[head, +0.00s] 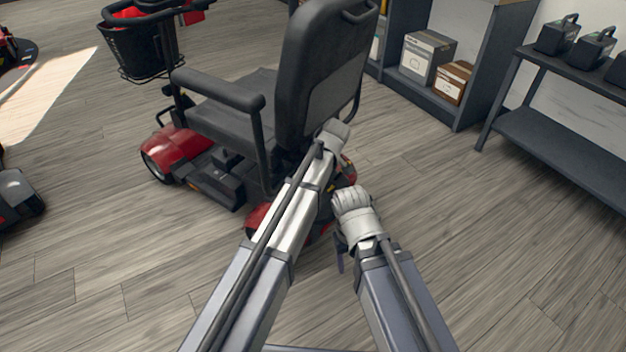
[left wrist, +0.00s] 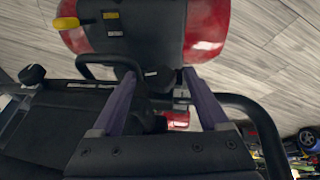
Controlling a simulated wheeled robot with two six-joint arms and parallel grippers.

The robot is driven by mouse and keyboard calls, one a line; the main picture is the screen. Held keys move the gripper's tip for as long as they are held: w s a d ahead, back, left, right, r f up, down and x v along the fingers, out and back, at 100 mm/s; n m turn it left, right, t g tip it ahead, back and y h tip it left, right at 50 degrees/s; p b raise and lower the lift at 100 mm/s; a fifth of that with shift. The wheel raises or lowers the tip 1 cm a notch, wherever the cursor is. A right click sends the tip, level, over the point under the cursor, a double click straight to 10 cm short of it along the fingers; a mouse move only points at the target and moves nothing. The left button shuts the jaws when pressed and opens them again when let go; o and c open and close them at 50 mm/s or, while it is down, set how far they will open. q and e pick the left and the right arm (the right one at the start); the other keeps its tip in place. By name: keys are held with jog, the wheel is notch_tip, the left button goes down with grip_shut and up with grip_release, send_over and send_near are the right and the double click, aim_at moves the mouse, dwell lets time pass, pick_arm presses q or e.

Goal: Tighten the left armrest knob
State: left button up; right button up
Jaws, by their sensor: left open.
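The scooter's black seat (head: 322,75) and its near armrest (head: 218,88) show in the head view. My left arm reaches to the lower back of the seat; its wrist (head: 333,136) hides the gripper fingers and the knob area there. In the left wrist view my left gripper (left wrist: 158,76) is open, with two purple-grey fingers apart. A dark rounded part, possibly the knob (left wrist: 157,78), shows between the fingertips; I cannot tell whether they touch it. My right gripper (head: 341,254) hangs behind the scooter, mostly hidden by its wrist, and appears to hold nothing visible.
The scooter's red rear body (left wrist: 207,28) lies beyond the fingers. A black curved tube (left wrist: 255,112) passes close on the right in that view. A dark shelf bench (head: 570,140) and cardboard boxes (head: 427,56) stand at the right.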

pick_arm(q)
jog(key=shift+w+a+f, duration=0.15)
jog(key=shift+w+f, duration=0.05)
jog(key=shift+f, duration=0.25)
jog(key=shift+c, duration=0.2)
grip_shut()
